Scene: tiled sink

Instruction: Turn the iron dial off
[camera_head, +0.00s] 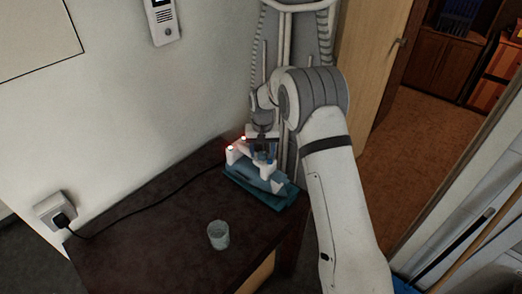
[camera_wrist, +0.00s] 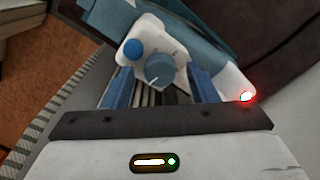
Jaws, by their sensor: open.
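The iron (camera_head: 270,187), white and teal, sits on the dark tabletop below my gripper (camera_head: 262,148). In the wrist view its white panel carries a round blue-grey dial (camera_wrist: 160,69) with a pale pointer mark pointing down-left. A blue button (camera_wrist: 132,49) is beside the dial, and a red light (camera_wrist: 246,96) glows at the panel's right corner. My gripper (camera_wrist: 160,80) is open, one blue finger on each side of the dial. I cannot tell whether either finger touches it. In the head view the dial cannot be made out.
A small glass (camera_head: 218,235) stands on the dark tabletop (camera_head: 160,240) left of the iron. A black cord runs from the iron to a wall socket (camera_head: 56,212). The wall is behind, with a white handset (camera_head: 163,22). A wooden door (camera_head: 372,60) is at the right.

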